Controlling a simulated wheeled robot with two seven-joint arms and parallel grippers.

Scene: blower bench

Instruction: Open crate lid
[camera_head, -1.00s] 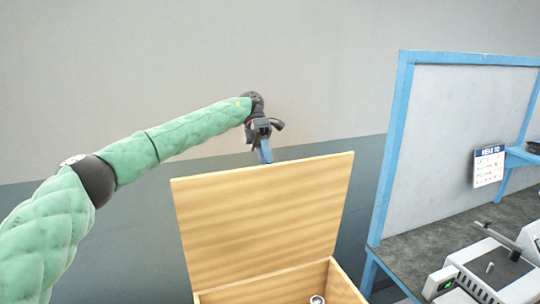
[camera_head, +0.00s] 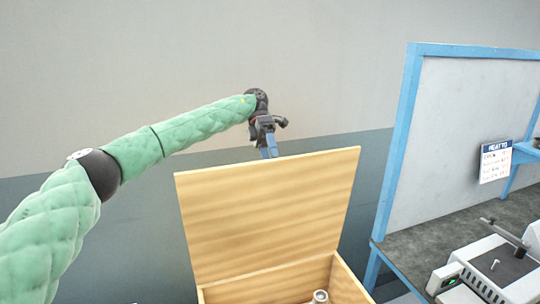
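The wooden crate (camera_head: 345,287) is at the bottom centre, with part of it cut off by the lower picture edge. Its lid (camera_head: 265,212) stands raised, close to upright, along the back of the crate. My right gripper is out of view.
A small metal cylindrical object (camera_head: 320,296) is inside the crate. To the right is a blue-framed bench (camera_head: 455,235) with a white-grey machine (camera_head: 490,268) and a posted sign (camera_head: 495,161). A plain wall (camera_head: 150,70) is behind the crate.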

